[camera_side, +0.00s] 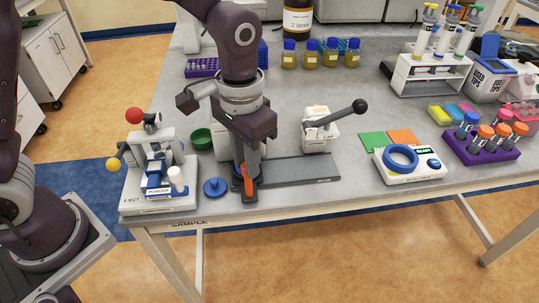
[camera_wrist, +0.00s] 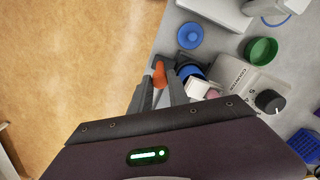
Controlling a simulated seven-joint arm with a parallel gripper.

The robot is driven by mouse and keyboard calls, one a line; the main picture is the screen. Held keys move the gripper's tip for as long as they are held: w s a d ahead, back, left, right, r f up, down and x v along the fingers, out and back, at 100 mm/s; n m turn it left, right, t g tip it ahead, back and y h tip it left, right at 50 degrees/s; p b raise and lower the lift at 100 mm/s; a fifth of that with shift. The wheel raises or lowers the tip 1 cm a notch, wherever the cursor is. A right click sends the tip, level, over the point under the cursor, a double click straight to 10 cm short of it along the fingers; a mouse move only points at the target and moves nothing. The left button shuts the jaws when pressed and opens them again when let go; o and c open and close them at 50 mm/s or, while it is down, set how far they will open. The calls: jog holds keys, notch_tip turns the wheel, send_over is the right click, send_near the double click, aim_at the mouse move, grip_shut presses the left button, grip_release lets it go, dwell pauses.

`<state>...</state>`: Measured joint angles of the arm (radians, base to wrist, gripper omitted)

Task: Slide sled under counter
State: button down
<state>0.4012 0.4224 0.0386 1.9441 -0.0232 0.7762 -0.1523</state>
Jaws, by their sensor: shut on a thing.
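My gripper (camera_side: 247,190) is shut on the sled's upright orange handle (camera_side: 248,183), at the left end of a dark grey track near the table's front edge. In the wrist view the handle (camera_wrist: 159,75) sits between my fingertips. A blue round part (camera_wrist: 190,70), seemingly on the sled, shows beside the fingers; the rest of the sled is mostly hidden. The counter (camera_wrist: 240,82), a white box with a dark dial, stands close by. In the side view it is mostly hidden behind my gripper.
The track (camera_side: 305,170) runs right, past a white capping stand (camera_side: 318,137) with a black-knobbed lever. A blue disc (camera_side: 215,187) and a tablet press (camera_side: 160,180) are at left. A green bowl (camera_side: 201,138) stands behind. A scale (camera_side: 408,163) is at right.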

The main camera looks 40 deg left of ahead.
jog(key=shift+s+a, duration=0.15)
jog(key=shift+a, duration=0.05)
jog(key=c, duration=1.3)
grip_release()
jog(key=shift+o, duration=0.2)
jog(key=shift+r, duration=0.1)
